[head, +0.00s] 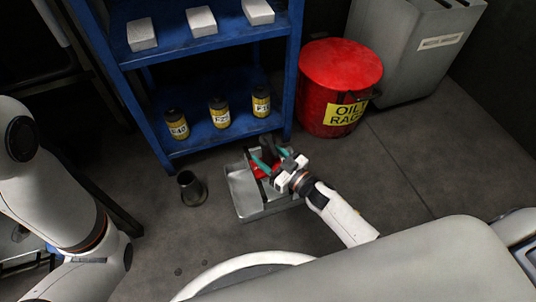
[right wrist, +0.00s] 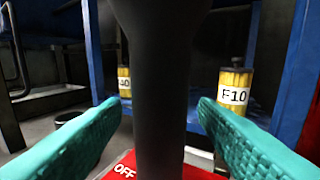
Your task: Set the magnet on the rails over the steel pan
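The steel pan (head: 246,201) lies on the floor in front of the blue shelf, with a dark rail (head: 264,194) across it. The magnet (head: 264,170) has a red body over the pan and a dark upright handle; gripper and fingers hide part of it. In the right wrist view its black handle (right wrist: 160,80) stands between the teal fingers, and its red top (right wrist: 124,168) reads OFF. My right gripper (head: 267,157) is open around the handle, with narrow gaps beside it at the fingertips. My left arm is at the left; its gripper is out of view.
The blue shelf (head: 145,110) holds yellow cans (head: 220,113) and pale blocks (head: 202,21). A red oily-rags bin (head: 340,75) and a grey cabinet (head: 412,50) stand right of it. A dark cup (head: 192,189) stands left of the pan. Floor right of the pan is clear.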

